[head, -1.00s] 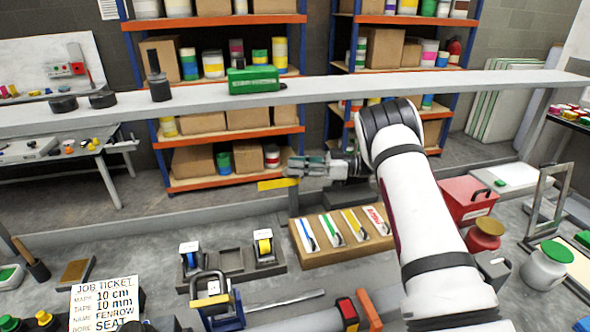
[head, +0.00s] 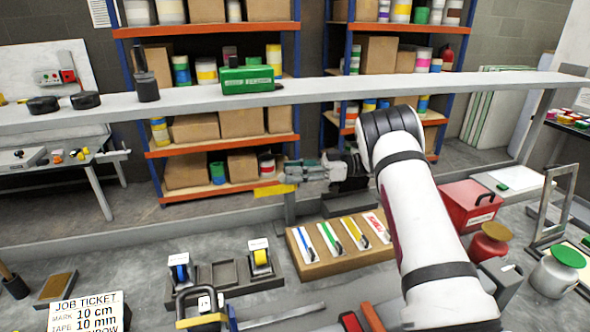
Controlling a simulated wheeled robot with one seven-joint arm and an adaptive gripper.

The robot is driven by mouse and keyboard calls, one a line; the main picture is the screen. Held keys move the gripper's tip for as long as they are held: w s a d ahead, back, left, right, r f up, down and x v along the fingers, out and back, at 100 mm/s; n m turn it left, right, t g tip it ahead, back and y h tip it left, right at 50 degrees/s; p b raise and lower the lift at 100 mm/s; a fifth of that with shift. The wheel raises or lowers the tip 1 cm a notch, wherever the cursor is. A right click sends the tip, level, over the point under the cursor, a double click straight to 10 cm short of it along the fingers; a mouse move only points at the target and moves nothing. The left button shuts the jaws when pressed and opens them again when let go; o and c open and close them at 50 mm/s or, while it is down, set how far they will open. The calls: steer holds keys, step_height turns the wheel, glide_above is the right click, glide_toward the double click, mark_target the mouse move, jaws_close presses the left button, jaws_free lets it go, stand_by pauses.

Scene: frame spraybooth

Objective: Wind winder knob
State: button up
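My gripper (head: 305,172) reaches to the left at mid-picture, above the bench and in front of the shelving. A flat yellow piece (head: 273,190) shows at its fingertips, with a short upright grey bar (head: 290,208) just below. I cannot tell whether the fingers are closed on the yellow piece. I cannot make out a winder knob for certain. A blue and yellow device with a dark handle (head: 203,308) stands at the lower front, partly cut off by the picture edge.
Two tape rolls (head: 180,270) (head: 260,257) stand in a grey holder. A cardboard tray (head: 308,270) holds several coloured strips. A red box (head: 468,205) and jars (head: 556,272) are at the right. A grey beam (head: 330,88) crosses behind, carrying a green box (head: 247,79).

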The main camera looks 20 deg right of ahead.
stand_by(0.3)
steer(key=d, duration=0.4)
steer(key=s+d, duration=0.1)
steer(key=d, duration=0.6)
steer(key=shift+s+d, duration=0.4)
